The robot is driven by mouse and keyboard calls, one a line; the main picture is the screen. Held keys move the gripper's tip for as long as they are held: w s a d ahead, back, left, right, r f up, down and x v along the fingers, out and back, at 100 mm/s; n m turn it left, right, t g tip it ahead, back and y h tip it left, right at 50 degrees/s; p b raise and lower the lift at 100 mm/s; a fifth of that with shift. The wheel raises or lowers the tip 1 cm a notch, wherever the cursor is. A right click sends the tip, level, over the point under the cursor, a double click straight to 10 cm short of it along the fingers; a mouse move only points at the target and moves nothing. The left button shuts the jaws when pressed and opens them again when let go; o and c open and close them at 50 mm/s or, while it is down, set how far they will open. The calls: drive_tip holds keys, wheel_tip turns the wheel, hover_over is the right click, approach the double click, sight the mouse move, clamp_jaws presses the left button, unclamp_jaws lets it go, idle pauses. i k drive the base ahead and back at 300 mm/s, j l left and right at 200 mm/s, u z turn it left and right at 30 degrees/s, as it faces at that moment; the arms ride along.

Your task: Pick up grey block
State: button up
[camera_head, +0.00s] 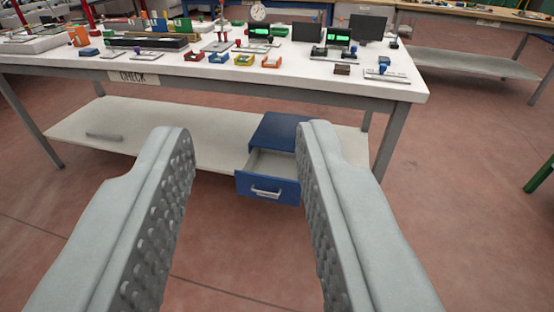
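My gripper (246,135) is open and empty. Its two grey, studded fingers rise from the bottom of the view, wide apart, short of a white-topped workbench (130,66). I cannot pick out a grey block with certainty. Several small grey or dark pieces lie on the bench top, among them a flat plate with a grey piece (150,54) on the left. A grey bar-like piece (104,137) lies on the lower shelf at the left. The gripper touches none of these.
A blue drawer unit (268,188) with its drawer pulled open stands under the bench. Colored bins (244,60), black screens (307,30) and a clock (258,12) are on the bench top. Bare red floor (450,200) lies to the right; another bench stands behind.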

sight(320, 51)
drive_tip(key=i+l, duration=0.3)
drive_tip(key=i, duration=0.2)
drive_tip(key=i+l, duration=0.3)
drive_tip(key=i, duration=0.25)
drive_tip(key=i+l, duration=0.3)
drive_tip(key=i, duration=0.2)
drive_tip(key=i+l, duration=0.3)
drive_tip(key=i, duration=0.2)
